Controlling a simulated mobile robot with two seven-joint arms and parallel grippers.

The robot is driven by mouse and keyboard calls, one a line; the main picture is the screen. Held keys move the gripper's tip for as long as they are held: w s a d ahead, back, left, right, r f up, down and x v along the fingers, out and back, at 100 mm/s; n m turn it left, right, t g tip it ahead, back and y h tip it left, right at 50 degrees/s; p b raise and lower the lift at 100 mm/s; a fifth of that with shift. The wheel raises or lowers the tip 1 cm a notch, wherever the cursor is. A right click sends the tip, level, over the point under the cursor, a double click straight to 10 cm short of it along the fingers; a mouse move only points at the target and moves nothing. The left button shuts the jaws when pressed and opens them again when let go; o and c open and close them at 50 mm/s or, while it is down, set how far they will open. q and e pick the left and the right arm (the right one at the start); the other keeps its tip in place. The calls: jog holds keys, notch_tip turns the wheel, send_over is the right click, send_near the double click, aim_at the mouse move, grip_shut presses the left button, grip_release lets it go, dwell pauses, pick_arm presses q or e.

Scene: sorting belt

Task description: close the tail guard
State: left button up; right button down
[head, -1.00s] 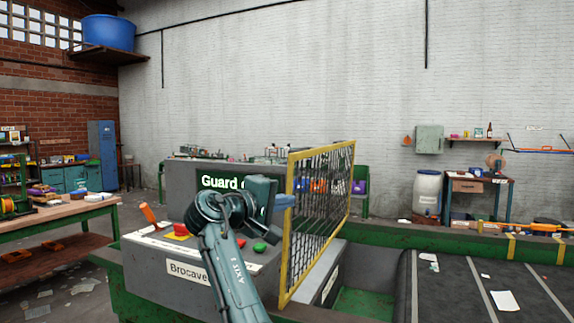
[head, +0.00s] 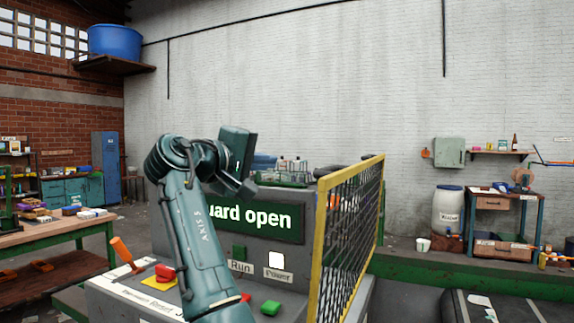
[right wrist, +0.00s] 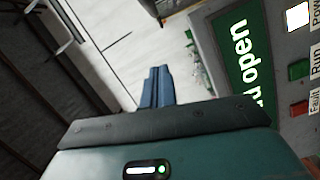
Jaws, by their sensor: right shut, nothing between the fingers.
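The tail guard (head: 350,240) is a yellow-framed panel of black mesh. It stands upright, swung out at an angle at the right side of the grey control console. The console's green display (head: 250,216) reads "Guard open", its first letter hidden by my arm. My right gripper (head: 265,161) is raised above the display, left of the guard and apart from it. Its blue fingers are together and empty; they also show in the right wrist view (right wrist: 157,87). The display shows there too, at the right. My left gripper is not in view.
The console carries an orange-handled lever (head: 126,252), a red button (head: 165,272), a green button (head: 270,307) and a white Power light (head: 276,260). A dark belt (head: 500,307) lies at the lower right. A workbench (head: 50,230) stands at left.

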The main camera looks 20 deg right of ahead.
pick_arm(q)
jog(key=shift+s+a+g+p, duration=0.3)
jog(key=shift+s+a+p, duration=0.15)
jog(key=shift+p, duration=0.6)
pick_arm(e)
jog(key=d+f, duration=0.1)
jog(key=d, duration=0.9)
jog(key=shift+w+d+f, duration=0.3)
jog(key=shift+w, duration=0.15)
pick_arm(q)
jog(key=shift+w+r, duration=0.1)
